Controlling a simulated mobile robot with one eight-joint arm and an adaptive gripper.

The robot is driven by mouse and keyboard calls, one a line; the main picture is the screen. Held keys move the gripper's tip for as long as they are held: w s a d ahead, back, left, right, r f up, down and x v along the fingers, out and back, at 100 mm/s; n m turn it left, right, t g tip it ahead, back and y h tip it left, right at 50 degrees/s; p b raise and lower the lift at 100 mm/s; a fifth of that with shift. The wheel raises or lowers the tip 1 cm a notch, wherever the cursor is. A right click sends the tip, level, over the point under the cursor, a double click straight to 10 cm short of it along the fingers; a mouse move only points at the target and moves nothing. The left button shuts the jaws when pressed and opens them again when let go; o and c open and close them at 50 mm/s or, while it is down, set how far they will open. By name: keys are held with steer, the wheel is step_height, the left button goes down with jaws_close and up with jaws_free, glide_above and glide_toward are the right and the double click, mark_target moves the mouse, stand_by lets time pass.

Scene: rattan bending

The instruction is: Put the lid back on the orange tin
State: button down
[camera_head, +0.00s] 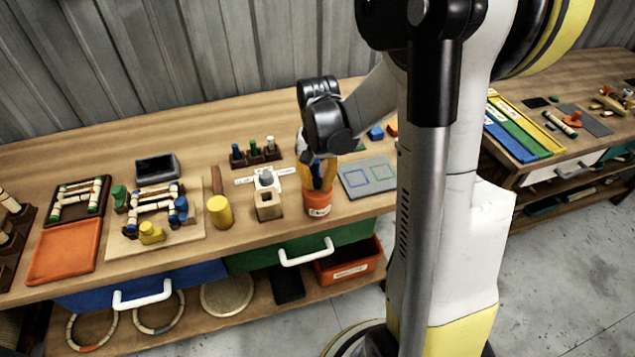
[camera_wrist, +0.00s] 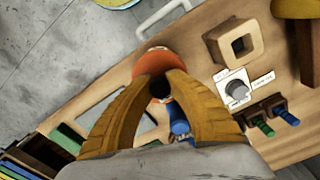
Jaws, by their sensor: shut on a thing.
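The orange tin (camera_head: 318,207), with a white label, stands upright near the front edge of the workbench, above the green drawer. My gripper (camera_head: 317,187) points down right over it, its yellow fingers hiding the tin's top. In the wrist view my gripper (camera_wrist: 161,82) has its fingertips closed in around a dark round knob, which I take to be on the lid (camera_wrist: 160,90). The orange tin (camera_wrist: 152,60) shows just beyond the fingertips there. The lid's rim is hidden, so I cannot tell whether it touches the tin.
A grey mat with outlined squares (camera_head: 369,177) lies to the right. A rack of coloured pegs (camera_head: 256,153) stands behind. The green drawer's white handle (camera_head: 306,252) juts out in front.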

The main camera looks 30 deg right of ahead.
steer(key=c, duration=0.8)
jaws_free()
steer(key=shift+r, duration=0.1)
steer(key=shift+r+p, duration=2.5)
steer(key=shift+r, duration=0.9)
steer(key=shift+c, duration=0.4)
jaws_close()
